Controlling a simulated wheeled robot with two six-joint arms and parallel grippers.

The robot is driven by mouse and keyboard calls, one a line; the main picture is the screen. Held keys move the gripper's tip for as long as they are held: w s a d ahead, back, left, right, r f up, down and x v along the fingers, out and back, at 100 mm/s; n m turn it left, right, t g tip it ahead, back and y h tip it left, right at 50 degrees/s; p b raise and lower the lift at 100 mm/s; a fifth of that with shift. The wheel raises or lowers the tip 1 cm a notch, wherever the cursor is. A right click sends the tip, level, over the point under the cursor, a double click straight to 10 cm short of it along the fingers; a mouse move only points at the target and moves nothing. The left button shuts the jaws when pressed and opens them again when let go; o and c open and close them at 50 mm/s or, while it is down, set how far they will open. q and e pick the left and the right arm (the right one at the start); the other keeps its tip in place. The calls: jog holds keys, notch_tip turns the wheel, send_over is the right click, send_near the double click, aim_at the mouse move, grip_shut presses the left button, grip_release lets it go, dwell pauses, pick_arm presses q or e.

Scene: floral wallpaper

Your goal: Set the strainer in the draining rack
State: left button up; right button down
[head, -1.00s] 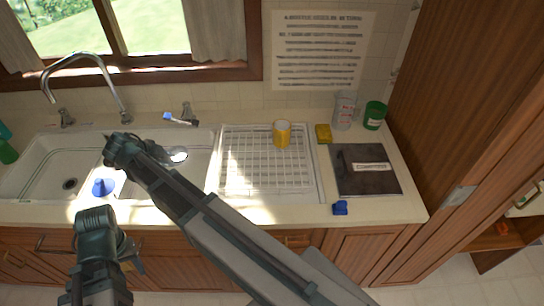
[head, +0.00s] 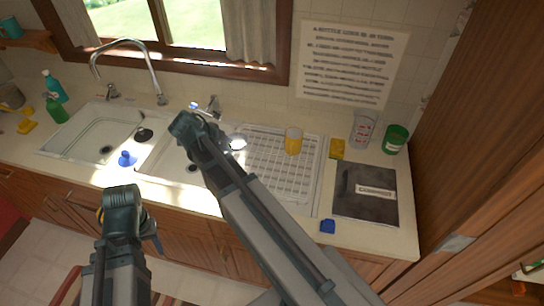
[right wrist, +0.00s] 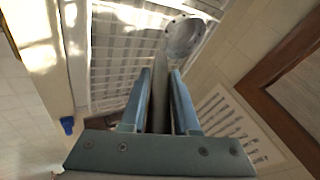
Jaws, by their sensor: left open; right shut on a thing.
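The strainer (head: 237,143) is a small pale bowl with a handle. My right gripper (right wrist: 158,90) is shut on its handle, and the bowl sticks out beyond the fingertips in the right wrist view (right wrist: 185,38). In the head view the bowl appears at the left edge of the white wire draining rack (head: 272,183), seemingly above it; the exact height is unclear. The rack's grid also shows behind the strainer in the right wrist view (right wrist: 112,55). My left gripper (head: 133,240) is open, low in front of the counter and away from the strainer.
A yellow cup (head: 293,141) stands at the rack's back right. A yellow sponge (head: 337,148), a clear cup (head: 362,129), a green cup (head: 395,139) and a dark board (head: 365,193) are right of it. The sink (head: 92,150) is left. A tall wooden panel (head: 470,130) borders the right.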

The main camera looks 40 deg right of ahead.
jog(key=s+d+r+m+p, duration=0.1)
jog(key=s+d+r+p, duration=0.1)
jog(key=s+d+r, duration=0.15)
pick_arm(q)
notch_tip(320, 180, down, 7)
jog(key=b, duration=1)
jog(key=shift+f, duration=0.15)
pick_arm(e)
notch_tip(320, 180, down, 11)
jog(key=shift+s+d+r+g, duration=0.15)
jog(key=shift+d+g, duration=0.15)
jog(key=shift+g, duration=0.1)
jog(key=shift+b, duration=0.35)
jog(key=c, duration=0.7)
grip_release()
pick_arm(q)
jog(key=shift+f, duration=0.1)
pick_arm(e)
jog(key=shift+o, duration=0.2)
